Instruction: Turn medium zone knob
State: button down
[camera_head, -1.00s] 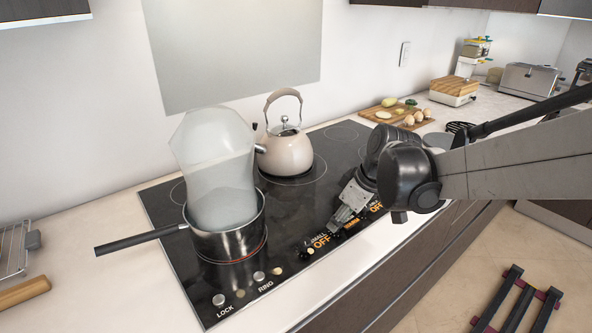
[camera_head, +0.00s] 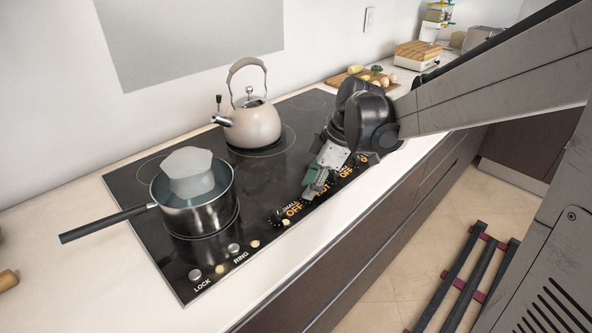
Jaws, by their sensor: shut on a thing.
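An orange label reading roughly "HOT" (camera_head: 323,188) shows beside the fingertips. The small zone knob (camera_head: 278,217) is just left of my gripper, next to a label "OFF" (camera_head: 292,209). Another "OFF" label (camera_head: 346,171) lies to the right, partly behind my gripper.
A steel pot (camera_head: 198,212) with a pale translucent shape above it stands on the front left burner, its handle pointing left. A beige kettle (camera_head: 252,122) stands behind. A cutting board with food (camera_head: 362,78) lies at the back right. White counter (camera_head: 275,270) runs along the front.

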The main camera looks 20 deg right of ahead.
dwell(0.3)
jog(key=c, duration=1.5)
grip_release()
jog(key=v, duration=1.2)
jog(key=shift+s, duration=0.1)
jog(key=s+a+f+m+t+h, duration=0.1)
jog(key=s+f+m+t, duration=0.1)
jog(key=s+m, duration=0.3)
jog(key=s+a+f+m+t+h, duration=0.2)
jog(key=s+m, duration=0.3)
jog(key=s+a+f+m+t+h, duration=0.1)
jog(key=s+f+m+t, duration=0.1)
jog(key=s+m, duration=0.2)
jog(key=shift+s+a+m, duration=0.35)
jog(key=shift+s+m, duration=0.05)
jog(key=shift+s, duration=0.45)
